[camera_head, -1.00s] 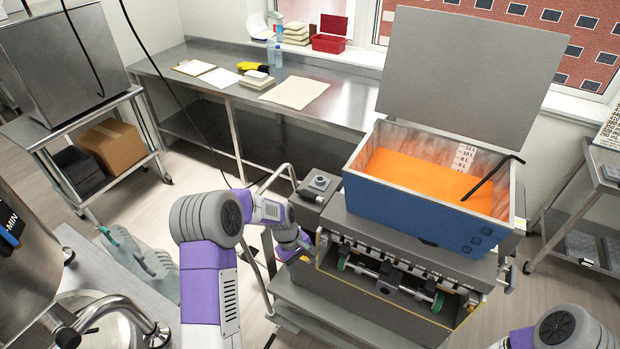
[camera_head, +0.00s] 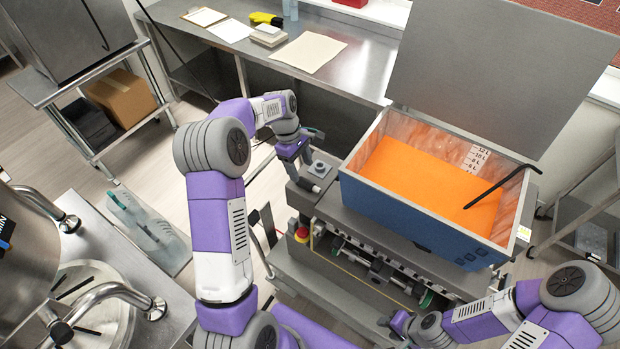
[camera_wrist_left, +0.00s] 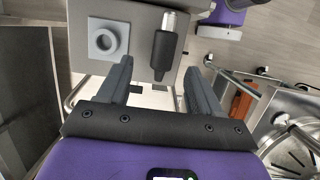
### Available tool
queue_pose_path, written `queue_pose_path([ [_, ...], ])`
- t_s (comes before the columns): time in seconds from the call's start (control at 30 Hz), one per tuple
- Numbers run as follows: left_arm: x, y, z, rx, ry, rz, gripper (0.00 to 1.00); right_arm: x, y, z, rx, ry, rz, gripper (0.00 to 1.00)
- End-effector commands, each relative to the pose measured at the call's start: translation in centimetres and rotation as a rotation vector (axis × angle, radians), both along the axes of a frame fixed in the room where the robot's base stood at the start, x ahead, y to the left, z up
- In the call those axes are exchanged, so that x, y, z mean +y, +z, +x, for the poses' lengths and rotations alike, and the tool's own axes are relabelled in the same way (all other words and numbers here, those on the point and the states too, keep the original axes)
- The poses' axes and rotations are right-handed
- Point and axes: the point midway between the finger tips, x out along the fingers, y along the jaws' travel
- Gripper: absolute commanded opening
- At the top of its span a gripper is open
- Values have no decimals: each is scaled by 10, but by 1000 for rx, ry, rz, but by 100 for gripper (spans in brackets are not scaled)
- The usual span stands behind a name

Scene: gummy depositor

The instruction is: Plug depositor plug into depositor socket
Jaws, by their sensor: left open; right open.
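The depositor plug (camera_wrist_left: 164,52), a black body with a shiny metal tip, lies on a flat grey surface in the left wrist view. The depositor socket (camera_wrist_left: 108,40), a square grey block with a round ring, is beside it to the left; it also shows in the head view (camera_head: 320,168). My left gripper (camera_wrist_left: 160,65) is open, its fingers on either side of the plug's black end, with nothing held; whether they are down at its height I cannot tell. In the head view my left gripper (camera_head: 304,156) is above the depositor's left end. My right gripper (camera_head: 392,324) is low at the depositor's front, partly hidden.
The depositor's blue hopper (camera_head: 425,215) with orange filling stands just right of the socket, its grey lid (camera_head: 495,65) raised. A red and yellow button (camera_head: 301,235) is at the front left. A steel bench (camera_head: 350,65) is behind, and a steel vessel is at left.

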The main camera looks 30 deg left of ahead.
Motion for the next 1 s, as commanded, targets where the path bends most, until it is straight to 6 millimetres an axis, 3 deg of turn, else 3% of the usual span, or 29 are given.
queue_pose_path([
  [0.4,-20,-50,-5,0,0,0,65,0,10,0,-1,0,0,43],
  [0.67,-20,-53,-5,-2,0,1,65,0,9,0,-1,0,0,43],
  [1.0,-20,-52,-5,-2,0,1,14,0,9,0,-1,0,0,43],
])
